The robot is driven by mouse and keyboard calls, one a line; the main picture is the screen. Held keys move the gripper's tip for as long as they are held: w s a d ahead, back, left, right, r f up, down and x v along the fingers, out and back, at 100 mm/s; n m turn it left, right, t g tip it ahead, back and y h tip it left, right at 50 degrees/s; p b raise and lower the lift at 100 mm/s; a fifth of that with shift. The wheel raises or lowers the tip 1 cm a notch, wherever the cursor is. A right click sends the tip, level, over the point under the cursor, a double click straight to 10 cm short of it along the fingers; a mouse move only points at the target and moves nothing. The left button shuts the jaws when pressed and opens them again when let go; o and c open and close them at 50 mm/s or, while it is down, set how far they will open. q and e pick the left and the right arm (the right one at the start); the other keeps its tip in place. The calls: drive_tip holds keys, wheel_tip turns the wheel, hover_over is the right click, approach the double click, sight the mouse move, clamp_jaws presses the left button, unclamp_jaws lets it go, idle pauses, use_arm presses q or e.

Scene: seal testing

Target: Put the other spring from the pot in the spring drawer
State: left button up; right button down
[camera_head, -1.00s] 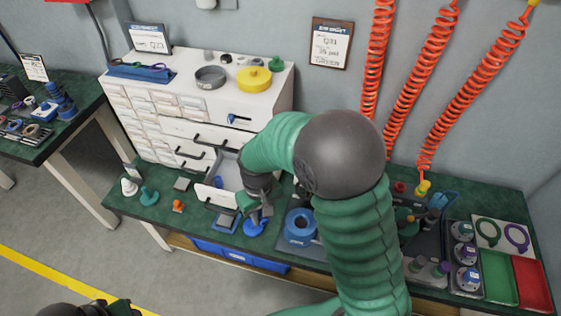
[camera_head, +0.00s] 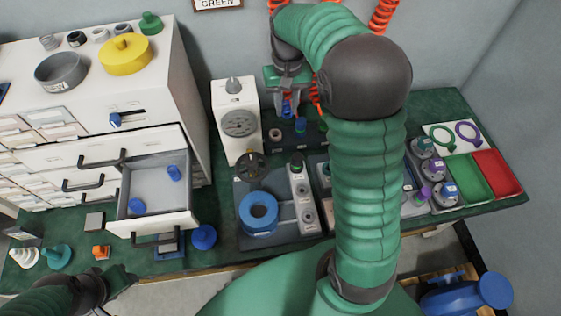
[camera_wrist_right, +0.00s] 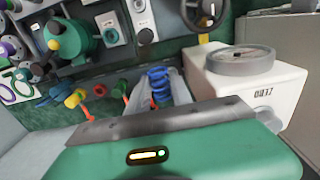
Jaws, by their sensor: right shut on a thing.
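My right gripper (camera_head: 287,103) is shut on a blue spring, raised near the back wall. The blue spring (camera_wrist_right: 159,84) shows between the two fingers in the right wrist view, its coils visible. It shows only as a small blue bit below the fingers (camera_head: 287,112) in the head view. The open drawer (camera_head: 150,187) of the white cabinet holds two small blue pieces, one at the back right (camera_head: 174,173) and one at the front left (camera_head: 137,206). A grey round pot (camera_head: 60,74) stands on the cabinet. My left gripper (camera_head: 118,285) is low at the left; its jaw opening is unclear.
A white gauge box (camera_head: 239,122) stands right of the cabinet. A fixture with a blue ring (camera_head: 259,212) sits in front of it. A blue round part (camera_head: 204,237) lies near the drawer. Green (camera_head: 468,182) and red (camera_head: 497,175) trays are at the right.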

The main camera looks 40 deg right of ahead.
sight(285, 162)
wheel_tip(285, 162, down, 26)
drive_tip(key=b, duration=0.6)
drive_tip(key=shift+d+r, duration=0.15)
drive_tip(key=shift+r, duration=0.05)
drive_tip(key=shift+f, duration=0.1)
drive_tip(key=c, duration=1.1)
unclamp_jaws()
drive_tip(key=shift+c, duration=0.2)
